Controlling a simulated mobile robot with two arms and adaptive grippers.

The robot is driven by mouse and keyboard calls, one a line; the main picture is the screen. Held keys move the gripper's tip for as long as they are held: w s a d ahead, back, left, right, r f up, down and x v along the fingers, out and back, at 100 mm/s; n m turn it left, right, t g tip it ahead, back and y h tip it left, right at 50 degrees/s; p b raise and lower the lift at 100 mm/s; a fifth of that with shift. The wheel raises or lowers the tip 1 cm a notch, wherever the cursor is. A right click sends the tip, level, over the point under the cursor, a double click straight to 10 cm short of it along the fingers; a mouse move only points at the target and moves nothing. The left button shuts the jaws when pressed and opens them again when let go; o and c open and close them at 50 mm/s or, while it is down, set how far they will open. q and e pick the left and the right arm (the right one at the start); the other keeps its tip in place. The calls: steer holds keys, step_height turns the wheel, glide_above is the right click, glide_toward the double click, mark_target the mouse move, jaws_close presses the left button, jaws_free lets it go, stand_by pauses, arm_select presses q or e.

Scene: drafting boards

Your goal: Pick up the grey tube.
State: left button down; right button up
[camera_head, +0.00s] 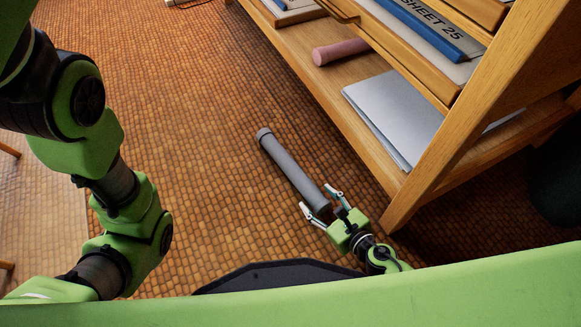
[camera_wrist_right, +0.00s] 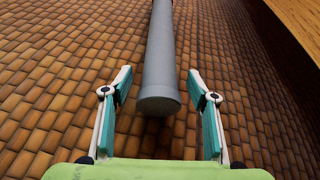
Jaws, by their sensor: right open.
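The grey tube (camera_head: 290,168) lies on the brown tiled floor in the head view, slanting from upper left to lower right. It also shows in the right wrist view (camera_wrist_right: 159,60), with its near round end between the finger tips. My right gripper (camera_head: 320,203) is open at the tube's near end, with one finger on each side of it. In the right wrist view (camera_wrist_right: 159,92) a gap shows between the tube and each finger. My left arm comes in at the left of the head view, but its gripper is out of view.
A wooden shelf unit (camera_head: 440,165) stands right of the tube, its leg close to my right gripper. Its lower shelf holds a pink tube (camera_head: 341,51) and white sheets (camera_head: 395,112). The floor left of the grey tube is clear.

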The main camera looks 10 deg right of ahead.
steer(key=shift+x, duration=1.4)
steer(key=c, duration=1.2)
steer(key=shift+r, duration=0.15)
